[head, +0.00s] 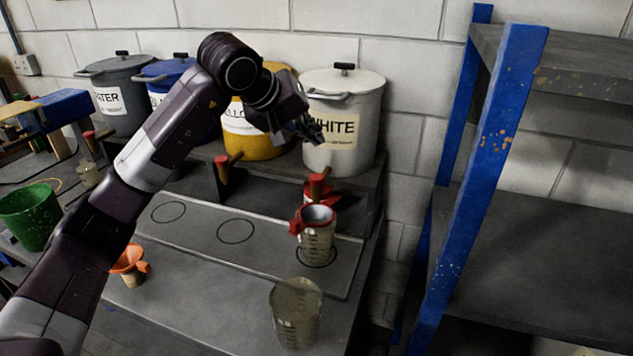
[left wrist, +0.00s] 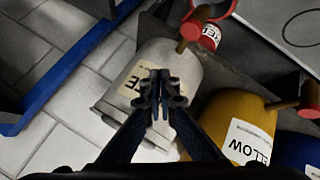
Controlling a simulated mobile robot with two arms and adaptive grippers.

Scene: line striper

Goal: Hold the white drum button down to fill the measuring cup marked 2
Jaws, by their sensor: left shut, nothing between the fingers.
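The white drum (head: 365,105), labelled WHITE, stands at the right end of the drum row. A red-tipped tap (head: 318,186) sticks out below it; it also shows in the left wrist view (left wrist: 196,24). I cannot make out a separate button. A clear measuring cup (head: 317,245) with a red funnel in its top stands on a ring outline below that tap. Another clear cup (head: 296,315) stands in front. I cannot read a 2 on either. My left gripper (head: 314,131) is shut and empty, in front of the drum's label; it also shows in the left wrist view (left wrist: 160,85).
Yellow (head: 260,143), blue (head: 165,72) and grey (head: 118,85) drums stand to the left. A cup with an orange funnel (head: 130,262) and a green bucket (head: 30,215) are further left. A blue-framed shelf (head: 485,160) stands at the right.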

